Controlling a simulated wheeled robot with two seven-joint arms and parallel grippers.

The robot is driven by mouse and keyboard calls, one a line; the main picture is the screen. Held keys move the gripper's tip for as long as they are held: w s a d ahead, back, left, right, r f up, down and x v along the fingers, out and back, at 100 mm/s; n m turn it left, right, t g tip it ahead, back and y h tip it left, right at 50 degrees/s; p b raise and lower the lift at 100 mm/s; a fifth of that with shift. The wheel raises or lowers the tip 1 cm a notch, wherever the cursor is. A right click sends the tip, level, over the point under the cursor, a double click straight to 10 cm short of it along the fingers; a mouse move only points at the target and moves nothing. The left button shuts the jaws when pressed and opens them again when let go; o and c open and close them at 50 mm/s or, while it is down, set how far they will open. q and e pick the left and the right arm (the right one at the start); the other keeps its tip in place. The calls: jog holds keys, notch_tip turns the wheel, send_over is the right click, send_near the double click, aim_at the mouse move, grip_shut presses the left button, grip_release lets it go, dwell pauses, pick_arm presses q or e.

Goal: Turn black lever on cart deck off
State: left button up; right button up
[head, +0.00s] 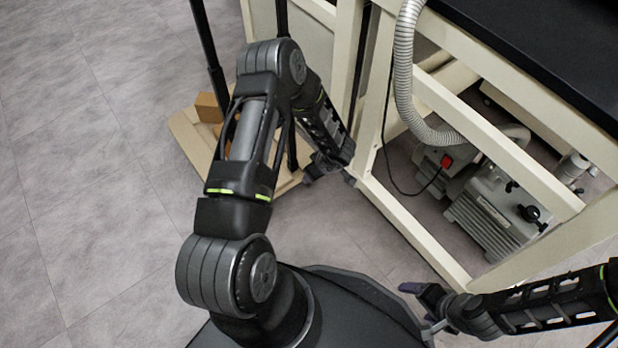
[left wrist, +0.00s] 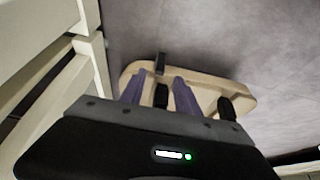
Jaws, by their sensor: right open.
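The cart deck is a pale wooden board (head: 188,133) on the floor left of the bench, with black upright posts. It also shows in the left wrist view (left wrist: 210,76). I cannot clearly pick out the black lever; small dark upright parts show at the deck in the left wrist view, and I cannot tell which is the lever. My left gripper (head: 316,172) is over the deck's right side, near the bench leg. In the left wrist view its two purple fingers (left wrist: 160,88) are apart, with a dark part showing between them. My right gripper (head: 430,310) is open and empty at lower right.
A brown box (head: 209,108) sits on the deck. The cream bench frame (head: 415,235) stands close on the right, with a grey pump (head: 495,215) and a ribbed hose (head: 403,75) beneath and beside it. Grey floor (head: 90,170) at the left is clear.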

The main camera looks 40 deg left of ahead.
pick_arm(q)
jog(key=b+x, duration=0.3)
jog(key=x, duration=0.3)
jog(key=shift+a+f, duration=0.15)
jog(key=shift+f, duration=0.2)
jog(key=shift+w+a+f+b, duration=0.15)
jog(key=shift+a+f+b, duration=0.15)
jog(key=shift+f, duration=0.2)
jog(key=shift+c, duration=0.6)
jog(key=shift+r, duration=0.1)
grip_shut()
